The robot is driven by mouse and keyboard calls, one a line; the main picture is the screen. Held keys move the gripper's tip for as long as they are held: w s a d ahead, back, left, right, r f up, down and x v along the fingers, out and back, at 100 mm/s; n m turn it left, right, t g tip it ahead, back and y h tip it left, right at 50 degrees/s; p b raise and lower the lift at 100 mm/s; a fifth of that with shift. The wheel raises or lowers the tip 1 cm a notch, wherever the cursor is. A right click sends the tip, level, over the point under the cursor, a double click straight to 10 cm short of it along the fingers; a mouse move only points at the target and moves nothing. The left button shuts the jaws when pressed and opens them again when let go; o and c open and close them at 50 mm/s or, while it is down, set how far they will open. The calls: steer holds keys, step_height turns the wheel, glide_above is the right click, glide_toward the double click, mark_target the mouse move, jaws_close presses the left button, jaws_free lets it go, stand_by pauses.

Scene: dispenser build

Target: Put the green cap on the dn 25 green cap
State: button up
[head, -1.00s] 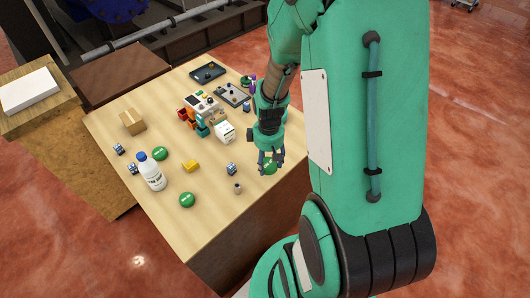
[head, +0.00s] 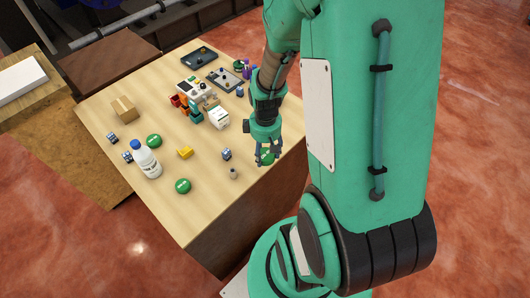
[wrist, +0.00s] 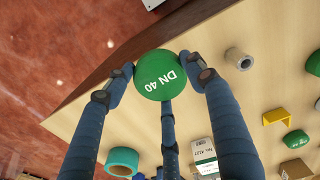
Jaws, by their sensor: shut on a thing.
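My gripper (wrist: 162,75) has several blue fingers and is shut on a green cap marked DN 40 (wrist: 154,80). In the head view my gripper (head: 267,153) is at the table's right front edge, with the held cap partly hidden by the fingers. Whether the cap touches the table, I cannot tell. Two more green caps lie on the table: one at the front (head: 183,186) and one farther back beside the bottle (head: 154,141). They also show at the right of the wrist view, one cut by the edge (wrist: 314,63) and one below it (wrist: 295,139). Their markings are too small to read.
A small grey fitting (head: 234,174), a yellow bracket (head: 185,153) and a blue-white block (head: 226,154) stand between my gripper and the loose caps. A white bottle (head: 147,162) stands at left. A white box (head: 218,117) and colored bins are behind. The front table strip is bare.

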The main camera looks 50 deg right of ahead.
steer(key=shift+w+a, duration=0.1)
steer(key=shift+a, duration=0.05)
steer(key=shift+w+a+r, duration=0.15)
steer(key=shift+w+a, duration=0.05)
steer(key=shift+a, duration=0.35)
steer(key=a, duration=0.3)
steer(key=w+a, duration=0.1)
steer(key=a, duration=0.3)
steer(key=a+r+p, duration=0.1)
steer(key=a, duration=0.3)
steer(key=shift+w+r, duration=0.1)
steer(key=shift+w, duration=0.25)
steer(key=s+a+r+p, duration=0.1)
steer(key=s+a, duration=0.1)
steer(key=a, duration=1.1)
steer(key=shift+s+a+r, duration=0.2)
steer(key=shift+s+a, duration=0.05)
steer(key=shift+s, duration=0.15)
steer(key=shift+w, duration=0.15)
glide_above(182, 184)
steer(key=shift+f, duration=0.75)
steer(key=shift+f, duration=0.15)
steer(key=shift+f, duration=1.6)
